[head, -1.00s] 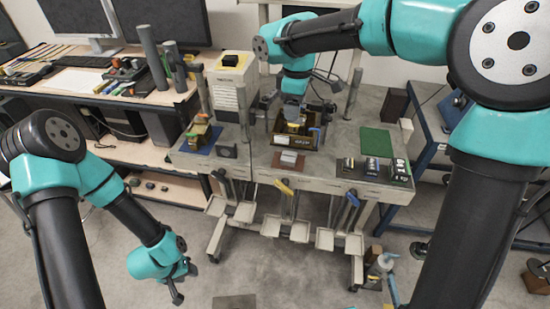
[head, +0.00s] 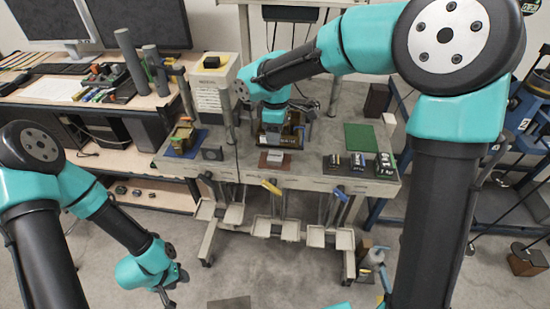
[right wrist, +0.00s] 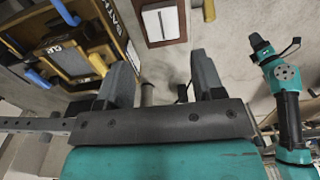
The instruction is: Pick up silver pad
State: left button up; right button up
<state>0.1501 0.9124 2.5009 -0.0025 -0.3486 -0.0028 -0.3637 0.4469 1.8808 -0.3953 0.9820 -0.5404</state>
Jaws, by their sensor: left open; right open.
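A small silver pad (head: 276,155) lies on a reddish-brown mat (head: 264,164) near the front edge of the grey workbench. The silver pad also shows in the right wrist view (right wrist: 160,22), at the top, beyond the fingers. My right gripper (right wrist: 161,65) is open, with nothing between its fingers. In the head view it is just behind the pad, largely hidden by my own wrist, and apart from the pad in the wrist view. My left gripper (head: 168,297) is open and empty, low in front of the benches at the lower left.
An open box (head: 298,130) with yellow and blue items stands beside my right gripper. A green mat (head: 361,137) lies to the right, and several small boxes (head: 385,165) stand at the front right. A dark block (head: 212,153) stands left of the pad.

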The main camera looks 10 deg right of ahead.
aim_at(275, 156)
jog(key=shift+f, duration=1.95)
jog(key=shift+s+a+f, duration=0.1)
jog(key=shift+f, duration=2.5)
jog(key=shift+c, duration=0.3)
jog(key=c, duration=0.9)
jog(key=shift+r, duration=0.1)
